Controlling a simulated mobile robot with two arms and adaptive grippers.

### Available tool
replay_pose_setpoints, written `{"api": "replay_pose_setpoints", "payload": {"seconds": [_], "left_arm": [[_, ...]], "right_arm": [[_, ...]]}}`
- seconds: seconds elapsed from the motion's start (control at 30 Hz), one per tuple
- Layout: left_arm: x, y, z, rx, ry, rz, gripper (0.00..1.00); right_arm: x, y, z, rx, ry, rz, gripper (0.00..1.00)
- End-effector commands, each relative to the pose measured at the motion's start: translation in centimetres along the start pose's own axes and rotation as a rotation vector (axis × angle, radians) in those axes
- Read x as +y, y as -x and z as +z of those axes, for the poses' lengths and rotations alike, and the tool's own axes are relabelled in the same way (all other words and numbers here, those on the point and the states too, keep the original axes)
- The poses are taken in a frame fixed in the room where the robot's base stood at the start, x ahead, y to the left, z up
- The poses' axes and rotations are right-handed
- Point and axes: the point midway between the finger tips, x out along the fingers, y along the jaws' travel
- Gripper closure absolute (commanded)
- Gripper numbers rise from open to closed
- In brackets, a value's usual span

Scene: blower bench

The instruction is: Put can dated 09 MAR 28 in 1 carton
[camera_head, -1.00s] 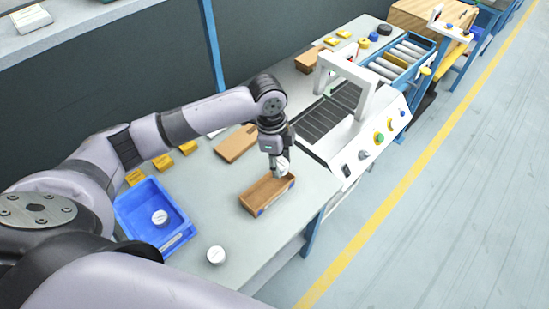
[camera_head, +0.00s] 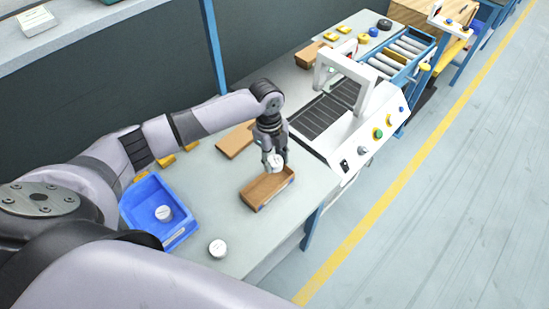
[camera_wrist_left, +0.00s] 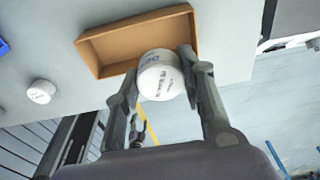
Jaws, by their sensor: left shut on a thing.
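My left gripper (camera_head: 273,160) is shut on a white can (camera_head: 276,161), which it holds over the open brown carton (camera_head: 254,202) on the bench. In the left wrist view, the held can (camera_wrist_left: 160,75) sits between the two fingers, with small print on its end too small to read. The carton (camera_wrist_left: 100,59) lies behind it there, and the part I can see looks empty. A second white can (camera_head: 217,248) stands on the bench near the front edge. A third can (camera_head: 163,213) is in the blue bin (camera_head: 182,236). My right gripper is not in view.
A flat brown carton (camera_head: 236,139) lies behind the open one. Yellow packets (camera_head: 191,146) lie along the back, partly behind my arm. A white machine with a black belt (camera_head: 322,118) and arch stands to the right. Bare bench surrounds the open carton.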

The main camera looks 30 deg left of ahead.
Motion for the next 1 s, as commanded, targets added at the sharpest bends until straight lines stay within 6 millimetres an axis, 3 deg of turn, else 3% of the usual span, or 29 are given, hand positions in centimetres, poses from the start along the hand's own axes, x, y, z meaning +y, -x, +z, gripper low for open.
{"api": "replay_pose_setpoints", "payload": {"seconds": [0.13, 1.0], "left_arm": [[0.1, 0.1, 0.0, 0.001, 0.000, 0.001, 0.91], [0.0, -6.4, 0.8, 0.001, 0.000, 0.000, 0.91]], "right_arm": [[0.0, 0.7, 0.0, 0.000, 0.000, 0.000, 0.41], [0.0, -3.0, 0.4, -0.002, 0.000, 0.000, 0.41]]}}
